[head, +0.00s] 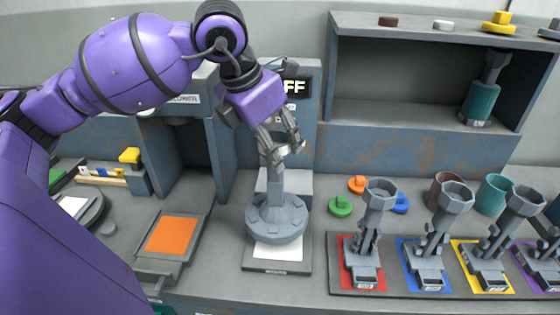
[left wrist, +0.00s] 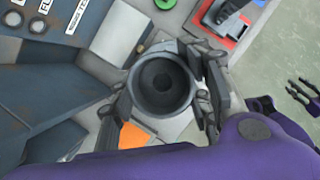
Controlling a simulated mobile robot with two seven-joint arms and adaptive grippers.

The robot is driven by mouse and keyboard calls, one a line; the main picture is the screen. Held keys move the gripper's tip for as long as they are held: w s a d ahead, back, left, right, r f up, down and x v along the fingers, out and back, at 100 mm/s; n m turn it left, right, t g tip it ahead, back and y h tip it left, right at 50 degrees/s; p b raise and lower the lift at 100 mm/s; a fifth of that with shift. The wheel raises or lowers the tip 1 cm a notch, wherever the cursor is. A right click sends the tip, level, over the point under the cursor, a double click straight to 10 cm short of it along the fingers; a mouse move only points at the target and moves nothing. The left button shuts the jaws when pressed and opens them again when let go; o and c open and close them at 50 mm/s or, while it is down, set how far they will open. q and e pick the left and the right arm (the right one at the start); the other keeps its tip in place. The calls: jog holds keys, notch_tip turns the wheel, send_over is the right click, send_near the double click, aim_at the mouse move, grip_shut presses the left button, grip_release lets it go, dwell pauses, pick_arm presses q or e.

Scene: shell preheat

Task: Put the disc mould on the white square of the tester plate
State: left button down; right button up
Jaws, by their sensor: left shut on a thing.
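The disc mould (head: 277,218) is a grey round disc with a tall stem and a cup-like top. My left gripper (head: 281,144) is shut on its top, and the mould hangs upright below the fingers. In the left wrist view, I look down into its round, dark opening (left wrist: 163,82) between the fingers. The tester plate (head: 250,262) is dark, with a white square (head: 278,251) whose front part shows. The disc is over the back of the square and hides it; I cannot tell whether it touches. My right gripper (left wrist: 300,96) is small at the wrist view's right edge, fingers apart and empty.
An orange pad (head: 171,236) lies left of the plate. Right of it, several grey moulds stand on coloured squares in a tray (head: 335,262). Green (head: 340,206), orange (head: 357,184) and blue (head: 400,203) pieces lie behind. A shelf (head: 425,115) stands at the back.

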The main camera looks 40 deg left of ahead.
pick_arm(q)
jog(key=shift+w+d+f, duration=0.4)
jog(key=shift+w+f, duration=0.05)
jog(key=shift+f, duration=1.55)
jog(key=shift+f, duration=0.2)
jog(key=c, duration=0.9)
grip_release()
jog(key=shift+s+r, duration=0.1)
jog(key=shift+r, duration=0.25)
jog(key=v, duration=1.1)
jog(key=shift+s+a+r+p, duration=0.1)
jog(key=shift+s+r+p, duration=0.15)
jog(key=shift+p, duration=0.1)
